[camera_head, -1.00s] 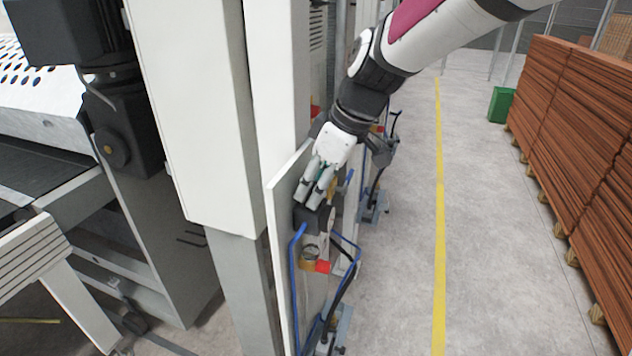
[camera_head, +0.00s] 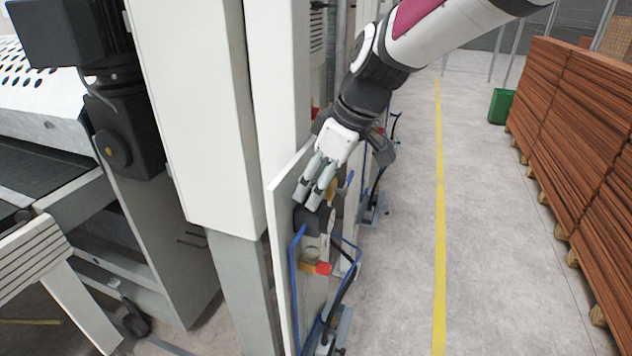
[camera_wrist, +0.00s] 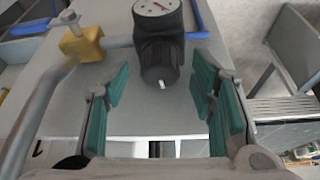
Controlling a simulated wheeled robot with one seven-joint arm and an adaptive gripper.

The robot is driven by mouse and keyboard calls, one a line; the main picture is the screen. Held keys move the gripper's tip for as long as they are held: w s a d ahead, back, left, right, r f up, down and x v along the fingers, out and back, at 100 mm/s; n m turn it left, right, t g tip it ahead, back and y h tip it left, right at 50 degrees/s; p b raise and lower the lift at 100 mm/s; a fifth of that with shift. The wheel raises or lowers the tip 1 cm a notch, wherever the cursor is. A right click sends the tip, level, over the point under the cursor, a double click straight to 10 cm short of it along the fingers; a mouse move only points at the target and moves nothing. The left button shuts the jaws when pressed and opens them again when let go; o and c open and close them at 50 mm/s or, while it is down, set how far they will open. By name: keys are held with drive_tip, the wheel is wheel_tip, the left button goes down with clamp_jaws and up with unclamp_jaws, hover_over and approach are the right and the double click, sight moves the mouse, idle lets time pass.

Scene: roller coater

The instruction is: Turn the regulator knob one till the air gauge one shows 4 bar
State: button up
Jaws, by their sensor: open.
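The regulator knob (camera_wrist: 160,68) is a black cylinder with a white mark at its lower end, in the top middle of the wrist view. The air gauge (camera_wrist: 157,7) sits just above it, with a white dial and a needle; its reading is too small to tell. My gripper (camera_wrist: 160,95) is open, its green-padded fingers on either side of the knob's lower end and apart from it. In the head view, my gripper (camera_head: 313,200) is at the black regulator (camera_head: 312,220) on the white panel (camera_head: 282,225); the gauge face is hidden there.
Blue hoses (camera_head: 294,280) and a yellow fitting (camera_wrist: 82,43) on a grey pipe lie close to the regulator. A white machine column (camera_head: 195,120) stands to the left. The floor (camera_head: 400,240) to the right is clear up to the stacked brown boards (camera_head: 580,160).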

drive_tip(key=v, duration=1.1)
drive_tip(key=shift+a, duration=0.1)
